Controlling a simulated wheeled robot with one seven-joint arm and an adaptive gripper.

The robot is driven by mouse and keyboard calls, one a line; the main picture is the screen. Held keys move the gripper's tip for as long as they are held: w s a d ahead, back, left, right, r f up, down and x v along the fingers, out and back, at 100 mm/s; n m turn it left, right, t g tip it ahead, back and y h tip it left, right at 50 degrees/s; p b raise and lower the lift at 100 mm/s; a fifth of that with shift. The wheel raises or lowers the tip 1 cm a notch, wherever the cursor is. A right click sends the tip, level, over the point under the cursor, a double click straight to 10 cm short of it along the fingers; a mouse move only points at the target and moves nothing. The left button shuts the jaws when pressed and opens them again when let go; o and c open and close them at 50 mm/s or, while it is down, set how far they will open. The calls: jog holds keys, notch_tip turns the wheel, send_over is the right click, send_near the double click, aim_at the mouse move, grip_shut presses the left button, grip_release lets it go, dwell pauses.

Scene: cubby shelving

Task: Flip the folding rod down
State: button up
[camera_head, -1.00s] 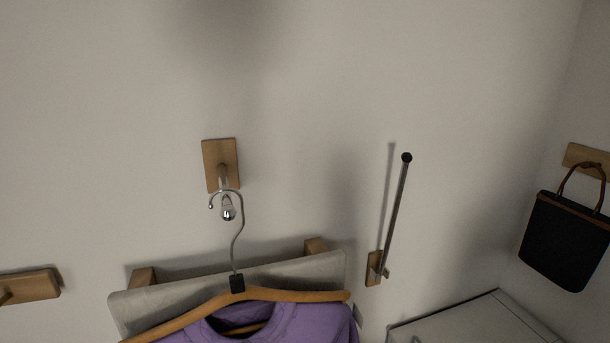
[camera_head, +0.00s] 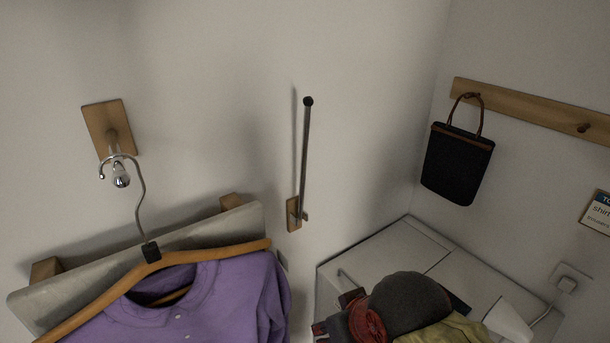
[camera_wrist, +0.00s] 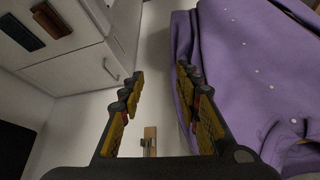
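The folding rod (camera_head: 305,150) is a thin dark metal bar with a black knob at its top. In the head view it stands nearly upright along the wall, its foot on a small wooden mount (camera_head: 293,214). In the wrist view my gripper (camera_wrist: 160,72) is open and empty, with its yellow-padded fingers apart. A small wooden plate (camera_wrist: 150,133), probably the rod's mount, shows on the wall between the fingers. The rod itself is not clear there. I cannot make out the fingers in the head view.
A purple shirt (camera_head: 200,300) hangs left of the rod from a hook (camera_head: 110,130). A white cabinet (camera_head: 385,245) stands right. A dark rounded thing with red parts (camera_head: 410,300), unclear what, covers part of it. A black bag (camera_head: 457,165) hangs at right.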

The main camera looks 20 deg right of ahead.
jog(key=shift+r+p, duration=0.35)
jog(key=shift+c, duration=1.2)
jog(key=shift+m+g, duration=0.4)
jog(key=r+p, duration=0.2)
jog(key=w+d+r+p, duration=0.1)
jog(key=p, duration=0.1)
jog(key=r+p, duration=0.2)
jog(key=shift+w+d+r+p, duration=0.3)
jog(key=shift+w+d+p, duration=0.05)
jog(key=shift+w, duration=0.05)
grip_shut()
jog(key=w+d+r+p, duration=0.2)
jog(key=w+r+p, duration=0.4)
jog(key=r, duration=0.6)
jog(key=w+d+r+n+t+p, duration=0.1)
jog(key=w+r+p, duration=0.5)
jog(key=w+r, duration=0.4)
jog(key=w+d+r+p, duration=0.2)
jog(key=w+r+p, duration=0.3)
jog(key=r, duration=1)
jog(key=shift+w+d+r+n+t+y+p, duration=0.3)
jog(key=shift+w+y+p, duration=0.1)
jog(key=shift+w, duration=1.25)
